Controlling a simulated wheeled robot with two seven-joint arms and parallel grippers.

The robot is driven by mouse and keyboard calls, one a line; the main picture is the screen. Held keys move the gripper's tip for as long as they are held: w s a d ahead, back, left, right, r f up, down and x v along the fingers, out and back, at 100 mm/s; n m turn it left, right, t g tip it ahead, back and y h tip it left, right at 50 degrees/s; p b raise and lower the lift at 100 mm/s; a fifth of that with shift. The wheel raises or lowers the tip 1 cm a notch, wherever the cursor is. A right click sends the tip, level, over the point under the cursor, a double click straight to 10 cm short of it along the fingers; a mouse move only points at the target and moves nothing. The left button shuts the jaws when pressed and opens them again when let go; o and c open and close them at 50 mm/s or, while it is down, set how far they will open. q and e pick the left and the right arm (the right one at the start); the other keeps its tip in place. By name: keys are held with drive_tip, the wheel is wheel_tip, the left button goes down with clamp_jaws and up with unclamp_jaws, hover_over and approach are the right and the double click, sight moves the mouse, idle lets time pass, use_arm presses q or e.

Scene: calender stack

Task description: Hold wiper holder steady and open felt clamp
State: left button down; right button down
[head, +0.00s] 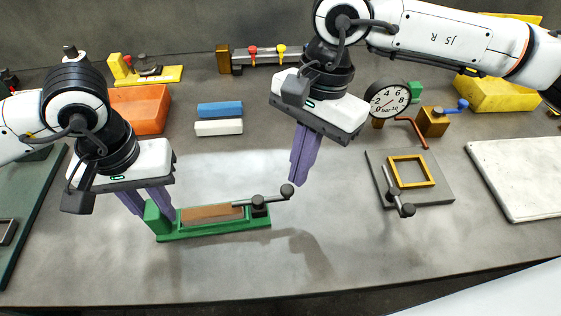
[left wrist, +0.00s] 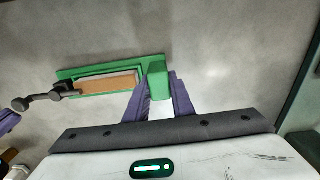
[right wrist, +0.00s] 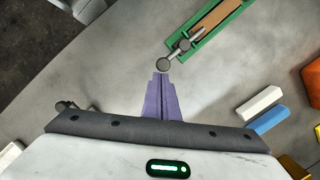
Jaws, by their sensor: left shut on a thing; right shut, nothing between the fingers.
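The green wiper holder (head: 200,230) lies on the grey table with a brown felt strip (head: 212,212) in its bed. It also shows in the left wrist view (left wrist: 68,75). My left gripper (head: 158,214) is shut on the raised green block at the holder's left end. The felt clamp (head: 260,200) is a dark lever with a round knob at the holder's right end; its thin arm reaches over the felt's end. My right gripper (head: 298,184) is shut and empty, its fingertips just above and beside the knob (right wrist: 163,65). I cannot tell whether they touch it.
Blue and white blocks (head: 220,109) lie behind the holder, near an orange bin (head: 140,108). A pressure gauge (head: 390,99) stands at the back right. A grey plate with a yellow frame (head: 430,172) lies to the right. The table front is clear.

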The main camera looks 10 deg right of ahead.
drive_tip(key=shift+s+m, duration=0.25)
drive_tip(key=shift+m, duration=0.05)
drive_tip(key=s+a+m+t, duration=0.1)
drive_tip(key=s+a+m, duration=0.1)
drive_tip(key=s+m, duration=0.4)
drive_tip(key=shift+s+a+m+t+y, duration=0.3)
drive_tip(key=shift+m+t, duration=0.1)
drive_tip(key=shift+m, duration=0.5)
drive_tip(key=shift+w, duration=0.15)
